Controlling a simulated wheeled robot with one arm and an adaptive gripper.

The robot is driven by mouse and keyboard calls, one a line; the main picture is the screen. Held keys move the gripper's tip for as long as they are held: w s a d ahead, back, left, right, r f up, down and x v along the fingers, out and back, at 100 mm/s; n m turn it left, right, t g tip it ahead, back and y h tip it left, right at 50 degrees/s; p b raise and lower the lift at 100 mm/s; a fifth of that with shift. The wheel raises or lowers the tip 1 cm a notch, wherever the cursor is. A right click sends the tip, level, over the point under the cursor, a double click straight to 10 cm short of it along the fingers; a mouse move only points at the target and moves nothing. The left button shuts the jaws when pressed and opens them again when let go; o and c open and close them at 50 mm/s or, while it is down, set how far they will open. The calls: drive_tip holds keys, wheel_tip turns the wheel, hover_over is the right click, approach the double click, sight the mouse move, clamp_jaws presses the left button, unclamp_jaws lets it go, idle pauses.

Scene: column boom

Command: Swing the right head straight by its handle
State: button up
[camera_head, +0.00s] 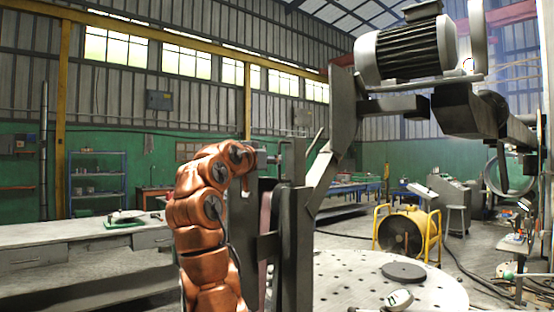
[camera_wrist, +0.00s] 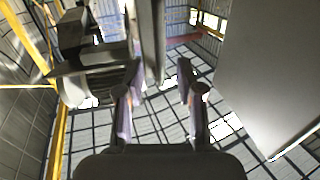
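The boom head in the head camera view carries a finned electric motor (camera_head: 408,52) and a dark grey block (camera_head: 465,110) at upper right. A grey bent arm (camera_head: 335,150) links it down to dark upright plates (camera_head: 295,250). A thin slanted rod (camera_head: 315,141) beside the arm may be the handle; I cannot be sure. My copper arm reaches up beside the plates, its wrist partly hidden there. In the wrist view my gripper (camera_wrist: 155,85) has its fingers apart. A long grey bar (camera_wrist: 151,40) shows between and beyond them; contact cannot be told. The motor (camera_wrist: 98,80) is at left.
A large grey panel (camera_wrist: 265,75) fills the right of the wrist view, close to my gripper. A round perforated table (camera_head: 345,285) stands at the front. A yellow-framed fan (camera_head: 407,235) and grey workbench (camera_head: 70,238) stand farther off.

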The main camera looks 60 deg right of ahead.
sight(279, 177)
drive_tip(key=d+p, duration=0.1)
drive_tip(key=d, duration=0.4)
drive_tip(key=shift+w+d, duration=0.2)
clamp_jaws()
idle(0.6)
